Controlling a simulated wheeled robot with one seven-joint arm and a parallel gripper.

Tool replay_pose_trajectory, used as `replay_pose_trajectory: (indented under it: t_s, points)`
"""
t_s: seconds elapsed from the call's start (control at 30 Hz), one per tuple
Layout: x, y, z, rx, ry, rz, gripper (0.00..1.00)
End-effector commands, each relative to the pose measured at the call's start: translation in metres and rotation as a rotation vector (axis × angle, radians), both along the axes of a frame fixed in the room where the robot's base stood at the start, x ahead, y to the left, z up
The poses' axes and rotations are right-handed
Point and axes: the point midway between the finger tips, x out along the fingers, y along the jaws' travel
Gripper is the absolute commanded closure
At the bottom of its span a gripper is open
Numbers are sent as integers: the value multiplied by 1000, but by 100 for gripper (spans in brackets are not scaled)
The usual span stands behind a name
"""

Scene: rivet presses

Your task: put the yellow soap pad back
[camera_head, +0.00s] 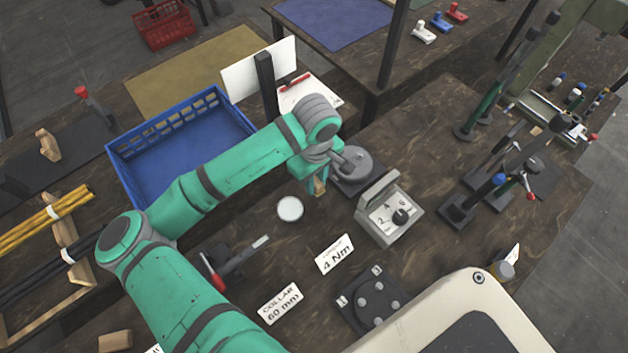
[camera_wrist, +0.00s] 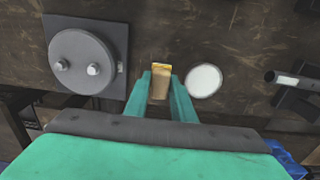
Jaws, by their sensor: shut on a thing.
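My gripper (camera_head: 318,190) points down over the middle of the dark workbench. It is shut on a small yellow-tan block, the soap pad (camera_head: 320,187), most of which the gripper hides in the head view. In the wrist view the pad (camera_wrist: 161,79) sits between the two green fingers of my gripper (camera_wrist: 162,92), its top end bright yellow. A round white disc (camera_head: 290,208) lies close to the left of my gripper; it also shows in the wrist view (camera_wrist: 204,80), right of the fingers. I cannot tell whether the pad touches the bench.
A round grey fixture (camera_head: 362,168) on a square plate stands just behind my gripper. A grey dial box (camera_head: 389,212) is close on the right. A blue crate (camera_head: 127,170) is at the left. Signs (camera_head: 334,254) and a dark plate with round studs (camera_head: 371,302) lie in front.

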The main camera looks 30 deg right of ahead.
Motion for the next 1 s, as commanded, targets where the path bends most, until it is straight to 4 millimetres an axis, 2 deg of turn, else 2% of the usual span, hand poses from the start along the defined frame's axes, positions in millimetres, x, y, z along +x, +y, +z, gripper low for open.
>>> replay_pose_trajectory:
  t_s: [0.37, 0.8, 0.83, 0.87, 0.9, 1.0]
  points:
    - [5, 1, -39, 2, 0, 10, 100]
    - [6, 2, -44, 0, 1, 13, 100]
    - [6, 2, -44, 0, 0, 13, 70]
    - [6, 2, -44, 0, 0, 13, 63]
    - [6, 2, -44, 0, 0, 13, 59]
    - [6, 2, -44, 0, 0, 13, 59]
